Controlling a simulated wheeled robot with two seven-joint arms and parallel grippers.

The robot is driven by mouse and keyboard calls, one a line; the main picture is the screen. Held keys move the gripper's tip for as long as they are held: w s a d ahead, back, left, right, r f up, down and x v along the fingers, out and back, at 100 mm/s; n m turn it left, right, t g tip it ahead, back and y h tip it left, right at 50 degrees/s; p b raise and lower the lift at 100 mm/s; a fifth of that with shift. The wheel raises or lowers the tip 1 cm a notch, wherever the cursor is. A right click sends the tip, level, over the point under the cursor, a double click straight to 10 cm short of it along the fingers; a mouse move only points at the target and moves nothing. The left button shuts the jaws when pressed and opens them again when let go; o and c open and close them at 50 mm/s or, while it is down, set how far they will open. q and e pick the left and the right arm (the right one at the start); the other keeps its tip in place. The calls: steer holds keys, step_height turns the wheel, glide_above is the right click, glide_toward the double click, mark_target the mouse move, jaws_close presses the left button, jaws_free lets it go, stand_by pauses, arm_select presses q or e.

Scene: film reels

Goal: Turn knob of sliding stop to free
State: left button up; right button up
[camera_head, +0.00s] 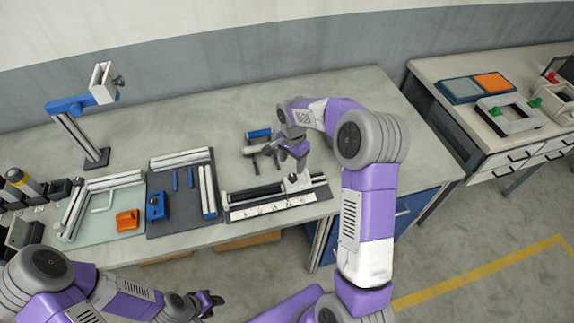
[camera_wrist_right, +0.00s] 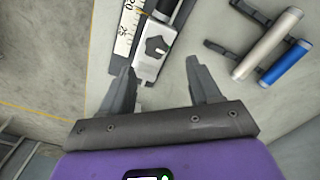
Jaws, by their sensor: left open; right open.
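The sliding stop (camera_head: 297,184) is a small pale block at the right part of a dark rail on the worktable. In the right wrist view its dark knob (camera_wrist_right: 156,47) sits on the pale block (camera_wrist_right: 147,66). My right gripper (camera_wrist_right: 162,80) is open and empty, with the block just ahead of its fingertips and the knob between their lines. In the head view my right gripper (camera_head: 286,155) hangs above and behind the stop, partly hidden by its own wrist. My left gripper (camera_head: 211,302) is open and empty, low in front of the table.
A numbered white scale (camera_head: 272,205) runs along the rail's front. A blue cylinder (camera_head: 259,133) and a silver cylinder (camera_head: 257,149) with dark brackets lie behind the rail. A dark tray (camera_head: 180,228) of parts is to the left. The table's back right is clear.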

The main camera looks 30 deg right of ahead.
mark_target(292, 176)
steer(key=f, duration=0.5)
steer(key=shift+s+f, duration=0.1)
steer(key=shift+s, duration=0.3)
steer(key=shift+f, duration=0.6)
arm_select(q)
steer(key=shift+s+f, duration=0.1)
steer(key=shift+s, duration=0.2)
arm_select(e)
steer(key=c, duration=1)
steer(key=shift+c, duration=0.2)
steer(key=shift+w, duration=0.1)
